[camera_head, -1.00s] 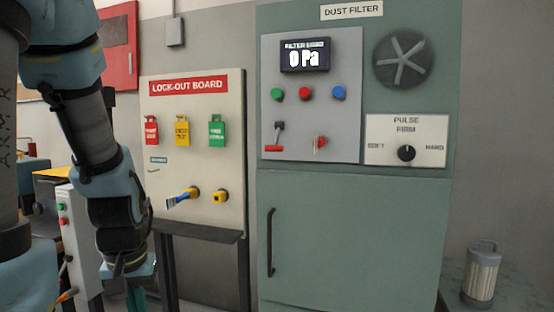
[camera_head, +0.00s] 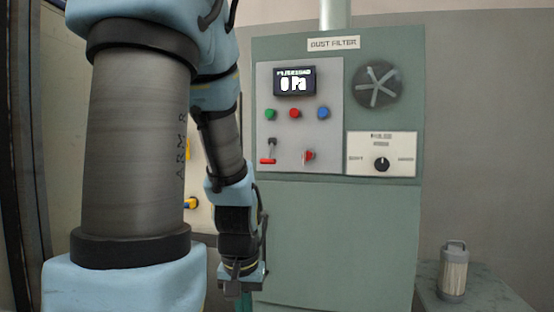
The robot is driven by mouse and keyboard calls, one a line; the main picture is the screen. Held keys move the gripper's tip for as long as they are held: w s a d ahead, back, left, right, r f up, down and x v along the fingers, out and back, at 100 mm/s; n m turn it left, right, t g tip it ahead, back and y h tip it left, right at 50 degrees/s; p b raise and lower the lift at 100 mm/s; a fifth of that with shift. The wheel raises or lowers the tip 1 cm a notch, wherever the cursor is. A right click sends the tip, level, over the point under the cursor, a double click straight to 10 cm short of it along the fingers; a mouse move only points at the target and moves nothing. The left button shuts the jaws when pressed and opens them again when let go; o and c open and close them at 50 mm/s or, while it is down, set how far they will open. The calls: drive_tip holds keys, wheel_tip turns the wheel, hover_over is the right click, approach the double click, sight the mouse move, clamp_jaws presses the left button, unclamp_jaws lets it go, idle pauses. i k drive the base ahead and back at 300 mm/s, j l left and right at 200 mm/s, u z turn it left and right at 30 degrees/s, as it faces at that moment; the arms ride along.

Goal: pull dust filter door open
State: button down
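The dust filter (camera_head: 335,80) is a grey-green cabinet, and its lower door (camera_head: 340,245) looks closed and flush with the front. The door's dark vertical handle (camera_head: 264,240) is at the door's left edge. It is partly hidden behind my wrist. My arm comes down over the left half of the view. My gripper (camera_head: 242,288) is at its lower end, in front of the door's lower left part, overlapping the handle's line in the picture.
Above the door is a control panel (camera_head: 295,130) with a display reading 0 Pa, buttons and switches. A pulse dial plate (camera_head: 382,153) and a round fan vent (camera_head: 377,86) are to its right. A metal canister (camera_head: 453,272) stands on a low table (camera_head: 480,300) at the right. My arm mostly hides the lock-out board.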

sight(334, 247)
drive_tip(key=i+j+u, duration=0.15)
drive_tip(key=j, duration=0.2)
drive_tip(key=i+j+u, duration=0.1)
drive_tip(key=j, duration=0.25)
drive_tip(key=i+j+u, duration=0.15)
drive_tip(key=i+j, duration=0.15)
